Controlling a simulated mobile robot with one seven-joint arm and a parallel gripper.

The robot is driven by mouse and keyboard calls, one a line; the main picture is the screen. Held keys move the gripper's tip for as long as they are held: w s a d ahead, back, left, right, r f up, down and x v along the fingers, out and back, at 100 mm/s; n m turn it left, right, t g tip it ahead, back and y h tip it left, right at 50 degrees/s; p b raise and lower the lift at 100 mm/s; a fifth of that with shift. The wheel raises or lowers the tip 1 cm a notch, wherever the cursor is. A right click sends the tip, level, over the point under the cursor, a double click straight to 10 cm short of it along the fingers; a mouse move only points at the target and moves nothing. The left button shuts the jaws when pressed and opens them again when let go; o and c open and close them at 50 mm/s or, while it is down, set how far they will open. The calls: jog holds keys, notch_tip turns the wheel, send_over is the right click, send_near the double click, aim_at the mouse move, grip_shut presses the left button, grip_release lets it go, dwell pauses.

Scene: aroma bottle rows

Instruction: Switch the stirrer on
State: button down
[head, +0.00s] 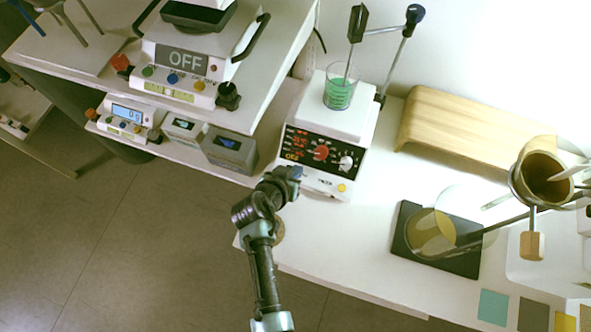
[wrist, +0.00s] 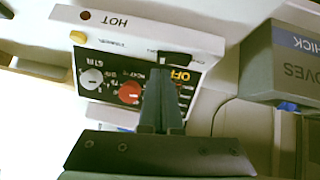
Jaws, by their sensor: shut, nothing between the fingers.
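The stirrer (head: 350,120) is a white hotplate unit with a black front panel, standing on the bench in the head view. A beaker of green liquid (head: 339,92) is on its top plate. The panel has a red knob (head: 321,153) and a white knob (head: 346,162). In the wrist view the stirrer appears upside down, with orange OFF lettering (wrist: 180,76) and a small black switch (wrist: 176,57) on its white lower front. My gripper (wrist: 163,76) is shut and empty, its tips in front of the panel by the switch. I cannot tell whether they touch it.
A larger device marked OFF (head: 180,62) stands on the shelf at left. A wooden stand (head: 455,125) is behind right. A dark plate (head: 437,240) lies on the bench at right. A grey glove box (wrist: 280,62) is beside the stirrer in the wrist view.

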jog(key=shift+f, duration=0.3)
jog(key=shift+s+d+f, duration=0.15)
jog(key=shift+d+f, duration=0.05)
jog(key=shift+f, duration=0.2)
jog(key=shift+r+y, duration=0.15)
jog(key=shift+y, duration=0.15)
jog(key=shift+a, duration=0.1)
jog(key=shift+w+a+r+b, duration=0.15)
jog(key=shift+a+b, duration=0.1)
jog(key=shift+a, duration=0.15)
jog(key=shift+w+a+b, duration=0.15)
jog(key=shift+a+b, duration=0.05)
jog(key=shift+a, duration=0.15)
